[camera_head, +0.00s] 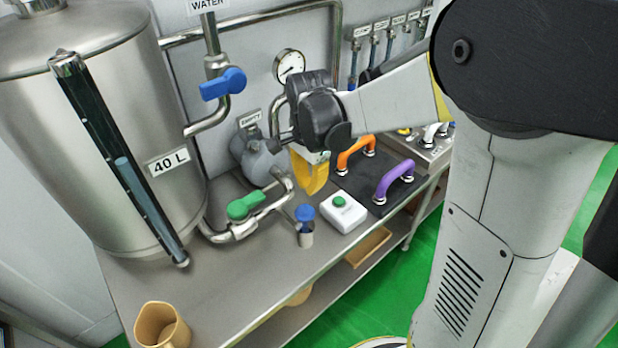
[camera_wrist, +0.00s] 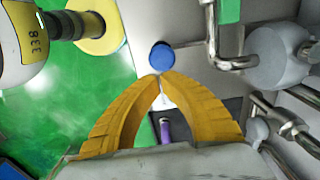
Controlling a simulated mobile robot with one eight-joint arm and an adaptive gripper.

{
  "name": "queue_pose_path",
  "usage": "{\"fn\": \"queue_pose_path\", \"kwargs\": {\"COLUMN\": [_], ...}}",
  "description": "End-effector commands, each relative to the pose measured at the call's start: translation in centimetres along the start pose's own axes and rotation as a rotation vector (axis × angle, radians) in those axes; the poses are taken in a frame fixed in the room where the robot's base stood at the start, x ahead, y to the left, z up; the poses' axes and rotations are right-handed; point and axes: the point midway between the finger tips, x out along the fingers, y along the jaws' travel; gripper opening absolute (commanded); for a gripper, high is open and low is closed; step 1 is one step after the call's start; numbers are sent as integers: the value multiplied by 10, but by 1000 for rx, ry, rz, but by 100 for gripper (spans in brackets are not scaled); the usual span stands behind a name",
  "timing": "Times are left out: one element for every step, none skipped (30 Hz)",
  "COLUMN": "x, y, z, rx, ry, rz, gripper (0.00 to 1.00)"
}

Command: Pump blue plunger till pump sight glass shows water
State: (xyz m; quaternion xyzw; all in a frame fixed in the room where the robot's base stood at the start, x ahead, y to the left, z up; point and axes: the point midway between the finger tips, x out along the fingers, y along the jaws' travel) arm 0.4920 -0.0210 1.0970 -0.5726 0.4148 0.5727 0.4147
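The blue plunger (camera_head: 305,213) is a round blue cap on a short upright cylinder (camera_head: 306,239) near the front edge of the steel table. My gripper (camera_head: 311,188), with yellow fingers, points down above and behind it, apart from it in the head view. In the wrist view the fingertips (camera_wrist: 160,80) meet just below the round blue cap (camera_wrist: 161,57); nothing shows held between them. I cannot tell whether they touch the cap. A grey rounded body (camera_head: 258,160) with an "EMPTY" sign (camera_head: 249,119) stands behind; no water can be made out there.
A white box with a green button (camera_head: 343,212) stands right of the plunger. A green valve handle (camera_head: 246,204) is to its left. Purple (camera_head: 394,181) and orange (camera_head: 355,153) handles stand farther right. A 40 L tank (camera_head: 110,120) fills the left. The table front is mostly clear.

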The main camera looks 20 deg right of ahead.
Motion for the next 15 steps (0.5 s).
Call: {"fn": "queue_pose_path", "kwargs": {"x": [15, 21, 29, 35, 41, 48, 52, 57, 62, 65, 68, 71, 72, 74, 75], "y": [0, 0, 0, 0, 0, 0, 0, 0, 0, 0, 0, 0, 0, 0, 0], "z": [0, 0, 0, 0, 0, 0, 0, 0, 0, 0, 0, 0, 0, 0, 0], "rx": [0, 0, 0, 0, 0, 0, 0, 0, 0, 0, 0, 0, 0, 0, 0], "ry": [0, 0, 0, 0, 0, 0, 0, 0, 0, 0, 0, 0, 0, 0, 0], "rz": [0, 0, 0, 0, 0, 0, 0, 0, 0, 0, 0, 0, 0, 0, 0], "gripper": [0, 0, 0, 0, 0, 0, 0, 0, 0, 0, 0, 0, 0, 0, 0]}}
